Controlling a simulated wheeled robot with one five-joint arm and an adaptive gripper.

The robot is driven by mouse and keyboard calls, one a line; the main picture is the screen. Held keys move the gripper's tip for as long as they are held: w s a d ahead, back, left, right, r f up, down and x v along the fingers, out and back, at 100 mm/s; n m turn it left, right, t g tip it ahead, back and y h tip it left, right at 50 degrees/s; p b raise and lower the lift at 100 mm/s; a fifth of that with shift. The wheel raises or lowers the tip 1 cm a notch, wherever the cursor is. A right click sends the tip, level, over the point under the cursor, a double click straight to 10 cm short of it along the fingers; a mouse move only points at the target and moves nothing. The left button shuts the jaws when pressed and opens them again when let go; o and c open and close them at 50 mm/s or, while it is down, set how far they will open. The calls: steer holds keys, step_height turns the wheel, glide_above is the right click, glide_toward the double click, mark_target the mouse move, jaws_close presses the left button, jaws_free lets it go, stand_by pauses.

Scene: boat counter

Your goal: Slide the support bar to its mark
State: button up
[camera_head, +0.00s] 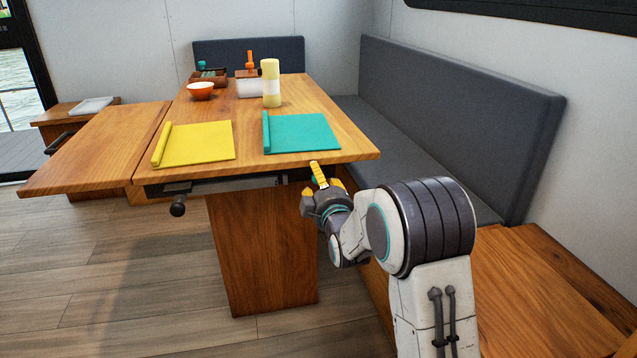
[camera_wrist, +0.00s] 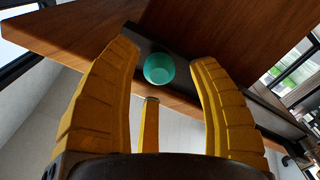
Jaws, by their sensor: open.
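A dark bar or rail (camera_head: 235,184) runs under the front edge of the wooden table (camera_head: 350,151). In the wrist view a round teal knob (camera_wrist: 159,68) sits on a dark rail (camera_wrist: 178,50) against the table's underside. My gripper (camera_head: 313,182) is at the right part of the table's front edge, just below the top. Its yellow fingers (camera_wrist: 163,58) are open, with the teal knob showing between their tips. I cannot tell whether they touch it. I cannot make out the mark.
A raised side leaf (camera_head: 100,150) extends left. Yellow (camera_head: 200,143) and teal (camera_head: 302,133) mats, a pale bottle (camera_head: 271,85) and an orange bowl (camera_head: 201,90) are on the table. A table pedestal (camera_head: 262,250) stands below. The bench (camera_head: 455,125) bounds the right; floor at left is clear.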

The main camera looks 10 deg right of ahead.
steer(key=shift+w, duration=0.4)
steer(key=shift+c, duration=0.4)
jaws_close()
